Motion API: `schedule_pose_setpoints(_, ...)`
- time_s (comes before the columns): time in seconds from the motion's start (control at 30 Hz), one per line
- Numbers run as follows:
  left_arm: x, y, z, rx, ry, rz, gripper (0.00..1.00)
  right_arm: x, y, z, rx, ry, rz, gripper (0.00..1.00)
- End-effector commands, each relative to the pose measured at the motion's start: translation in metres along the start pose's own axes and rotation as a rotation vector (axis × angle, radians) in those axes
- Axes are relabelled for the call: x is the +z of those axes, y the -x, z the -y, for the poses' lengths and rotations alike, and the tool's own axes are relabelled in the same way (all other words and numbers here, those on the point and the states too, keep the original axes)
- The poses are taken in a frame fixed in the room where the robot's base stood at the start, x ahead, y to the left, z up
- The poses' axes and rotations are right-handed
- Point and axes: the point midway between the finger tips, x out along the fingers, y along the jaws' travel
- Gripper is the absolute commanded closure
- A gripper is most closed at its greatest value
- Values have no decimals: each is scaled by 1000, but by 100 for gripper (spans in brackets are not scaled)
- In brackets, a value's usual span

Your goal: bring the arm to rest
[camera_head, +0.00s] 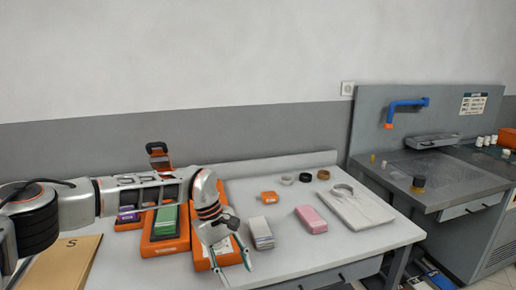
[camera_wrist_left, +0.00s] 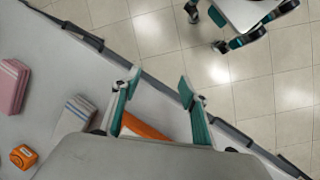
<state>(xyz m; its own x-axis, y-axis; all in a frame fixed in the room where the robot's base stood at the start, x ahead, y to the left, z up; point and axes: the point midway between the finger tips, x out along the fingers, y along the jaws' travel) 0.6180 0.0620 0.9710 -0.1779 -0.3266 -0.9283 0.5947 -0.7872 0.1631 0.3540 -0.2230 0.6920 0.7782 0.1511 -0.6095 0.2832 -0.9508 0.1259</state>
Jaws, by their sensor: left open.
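My left arm (camera_head: 85,203) comes in from the left over the white table. Its gripper (camera_head: 235,270) points down near the table's front edge. In the left wrist view the two teal fingers (camera_wrist_left: 158,100) stand apart with nothing between them. An orange tray (camera_head: 203,257) lies under and behind the gripper, partly hidden by it. My right gripper does not show in either view.
On the white table (camera_head: 290,255) are a grey-white stack (camera_head: 261,233), a pink stack (camera_head: 311,220), an orange box (camera_head: 269,197), tape rolls (camera_head: 304,177) and a folded shirt (camera_head: 357,208). A grey workstation (camera_head: 440,192) stands right. Tiled floor (camera_wrist_left: 255,70) lies beyond the front edge.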

Motion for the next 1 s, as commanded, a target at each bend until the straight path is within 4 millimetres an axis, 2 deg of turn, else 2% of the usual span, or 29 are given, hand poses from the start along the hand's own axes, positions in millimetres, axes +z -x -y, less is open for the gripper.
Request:
schedule_pose_setpoints(0.03,26,-27,-7,30,27,80,56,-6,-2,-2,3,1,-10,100)
schedule_pose_setpoints(0.1,63,-56,-19,82,87,197,56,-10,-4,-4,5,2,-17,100)
schedule_pose_setpoints(0.23,138,-96,-42,177,244,443,56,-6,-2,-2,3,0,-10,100)
schedule_pose_setpoints(0.3,174,-106,-55,220,347,581,56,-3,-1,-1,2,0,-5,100)
schedule_pose_setpoints(0.4,219,-110,-72,270,512,781,56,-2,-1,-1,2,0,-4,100)
schedule_pose_setpoints(0.53,257,-100,-91,309,756,1043,56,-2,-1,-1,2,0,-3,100)
schedule_pose_setpoints(0.67,269,-83,-105,325,1026,1302,56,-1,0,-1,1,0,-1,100)
schedule_pose_setpoints(0.77,261,-70,-110,318,1246,1501,56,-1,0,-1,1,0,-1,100)
schedule_pose_setpoints(0.87,240,-61,-108,298,1474,1697,56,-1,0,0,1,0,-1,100)
schedule_pose_setpoints(1.0,195,-61,-90,251,1800,1967,56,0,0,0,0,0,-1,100)
